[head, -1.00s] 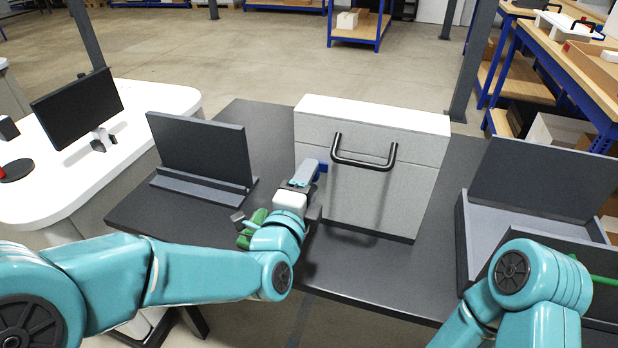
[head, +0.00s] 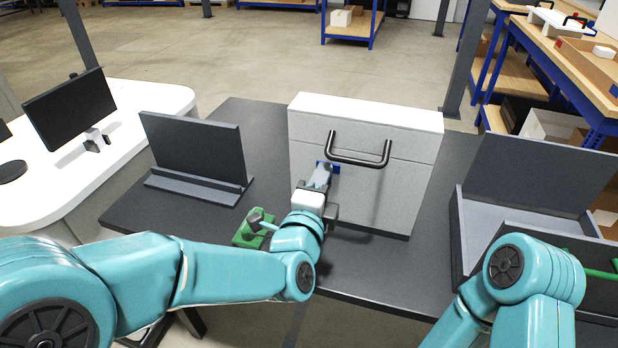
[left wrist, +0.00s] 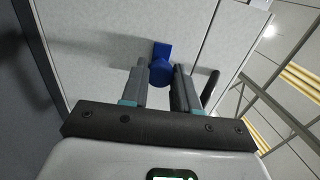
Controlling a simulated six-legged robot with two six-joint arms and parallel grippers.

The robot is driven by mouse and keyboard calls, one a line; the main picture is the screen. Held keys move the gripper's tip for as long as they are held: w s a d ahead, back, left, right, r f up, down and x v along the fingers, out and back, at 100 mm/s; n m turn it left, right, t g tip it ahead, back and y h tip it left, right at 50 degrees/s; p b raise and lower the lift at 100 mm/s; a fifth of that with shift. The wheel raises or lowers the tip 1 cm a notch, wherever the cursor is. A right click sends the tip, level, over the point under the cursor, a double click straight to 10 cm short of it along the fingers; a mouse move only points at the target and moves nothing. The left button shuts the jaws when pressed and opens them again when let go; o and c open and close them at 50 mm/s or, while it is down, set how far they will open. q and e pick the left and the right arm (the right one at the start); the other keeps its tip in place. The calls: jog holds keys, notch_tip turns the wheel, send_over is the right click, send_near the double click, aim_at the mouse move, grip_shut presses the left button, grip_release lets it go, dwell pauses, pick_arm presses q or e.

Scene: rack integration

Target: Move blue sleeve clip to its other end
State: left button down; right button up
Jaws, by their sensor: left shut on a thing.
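The blue sleeve clip (head: 335,168) is at the front face of the pale grey cabinet (head: 380,195), left of its black bar handle (head: 360,160). My left gripper (head: 323,174) points at that face and is shut on the clip, with blue showing on both sides of the fingers. In the left wrist view, the clip's round blue part (left wrist: 160,72) sits between the fingertips (left wrist: 158,80), with a flat blue part behind it against the panel. A panel seam runs just right of it. Only my right arm shows; its gripper is not in view.
A green block (head: 248,236) with a grey piece lies on the dark table (head: 265,125), close to my left wrist. A dark panel on a grey base (head: 195,150) stands at left. An open dark case (head: 535,180) lies at right. Bare tabletop shows between panel and cabinet.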

pick_arm(q)
jog(key=shift+d, duration=0.15)
jog(key=c, duration=0.9)
grip_release()
jog(key=shift+d, duration=0.15)
jog(key=shift+s+a, duration=0.15)
jog(key=shift+a, duration=0.05)
jog(key=b+v, duration=0.6)
jog(key=v, duration=1)
jog(key=shift+s, duration=0.15)
